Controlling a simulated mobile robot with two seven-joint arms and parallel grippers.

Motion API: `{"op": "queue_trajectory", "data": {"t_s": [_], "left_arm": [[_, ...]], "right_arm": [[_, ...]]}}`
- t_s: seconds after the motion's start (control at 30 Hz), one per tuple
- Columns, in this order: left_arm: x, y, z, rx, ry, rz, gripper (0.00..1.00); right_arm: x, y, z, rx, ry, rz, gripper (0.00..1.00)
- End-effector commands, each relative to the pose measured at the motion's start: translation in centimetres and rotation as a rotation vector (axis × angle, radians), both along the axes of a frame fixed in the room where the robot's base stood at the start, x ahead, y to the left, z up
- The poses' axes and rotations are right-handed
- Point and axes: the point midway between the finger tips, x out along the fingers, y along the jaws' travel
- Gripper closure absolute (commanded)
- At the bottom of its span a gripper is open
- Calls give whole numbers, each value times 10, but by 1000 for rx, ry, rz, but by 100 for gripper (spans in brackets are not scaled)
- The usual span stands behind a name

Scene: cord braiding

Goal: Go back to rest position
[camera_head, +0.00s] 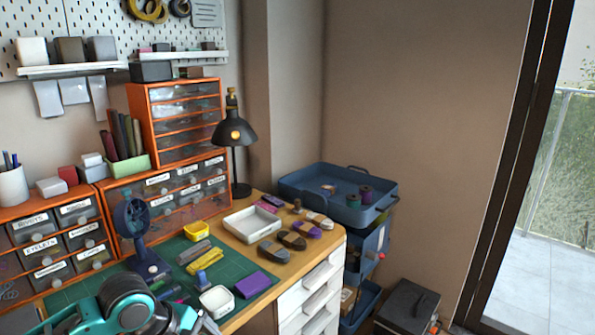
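A teal and grey part of my arm (130,303) shows at the bottom left, in front of the workbench; I take it for my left arm. No gripper fingers are clearly visible on it, and my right arm is out of view. A yellow bundle (206,260), perhaps cord, lies on the green cutting mat (232,262). Near it are a purple block (252,284), a small white container (217,300) and a yellow container (196,230). A dark blue stand-like device (148,263) stands upright at the mat's left side.
A white tray (252,224) and several dark and purple bundles (291,240) lie on the wooden right part. Orange drawer cabinets (182,122) and a black lamp (233,133) stand behind. A blue trolley (340,204) and a dark box (407,306) are right of the bench.

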Motion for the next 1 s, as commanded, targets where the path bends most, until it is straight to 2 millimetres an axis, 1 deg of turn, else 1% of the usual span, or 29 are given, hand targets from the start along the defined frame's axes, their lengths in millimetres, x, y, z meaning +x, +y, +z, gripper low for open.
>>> {"op": "queue_trajectory", "data": {"t_s": [0.03,0.1,0.2,0.3,0.37,0.47,0.57,0.6,0.7,0.83,0.9,1.0], "left_arm": [[-4,-15,-10,-68,-5,66,0],[-6,-31,-22,-162,-27,183,0],[-10,-49,-37,-301,-47,360,0],[-17,-57,-49,-431,-61,545,0],[-23,-58,-57,-503,-68,658,0],[-38,-54,-70,-613,-78,847,0],[-57,-42,-82,-708,-94,1030,0],[-66,-36,-86,-740,-102,1098,0],[-89,-21,-96,-802,-125,1242,0],[-114,-4,-103,-847,-152,1363,0],[-123,1,-105,-862,-162,1398,0],[-128,5,-107,-871,-170,1423,0]], "right_arm": [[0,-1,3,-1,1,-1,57],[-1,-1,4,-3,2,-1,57],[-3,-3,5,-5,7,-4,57],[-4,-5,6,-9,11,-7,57],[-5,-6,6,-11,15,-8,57],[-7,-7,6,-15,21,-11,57],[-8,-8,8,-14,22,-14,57],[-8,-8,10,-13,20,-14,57],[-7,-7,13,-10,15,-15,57],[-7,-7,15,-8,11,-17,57],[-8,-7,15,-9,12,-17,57],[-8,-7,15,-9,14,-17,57]]}}
